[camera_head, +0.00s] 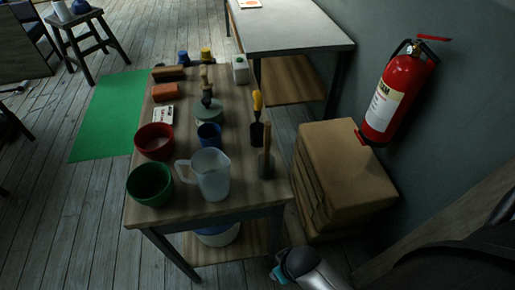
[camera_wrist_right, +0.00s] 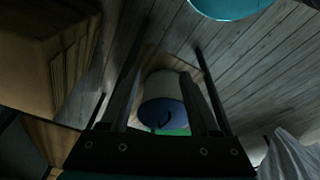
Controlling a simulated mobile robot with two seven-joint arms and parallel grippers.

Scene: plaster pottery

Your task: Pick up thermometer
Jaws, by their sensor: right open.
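No thermometer can be made out for certain. A small white rectangular item with dark marks (camera_head: 162,115) lies on the left side of the wooden work table (camera_head: 235,110) in the head view and may be it. My right arm shows at the bottom of the head view, below the table's near right corner. In the right wrist view my right gripper (camera_wrist_right: 165,75) is open and empty. Behind its fingers is a white and blue bucket (camera_wrist_right: 165,98), apart from them. My left gripper is not in view.
A red bowl (camera_head: 154,140), green bowl (camera_head: 150,184), clear jug (camera_head: 211,175), blue cup (camera_head: 209,136) and several tools crowd the table. Cardboard boxes (camera_head: 345,165) stand right of it, below a red fire extinguisher (camera_head: 400,90).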

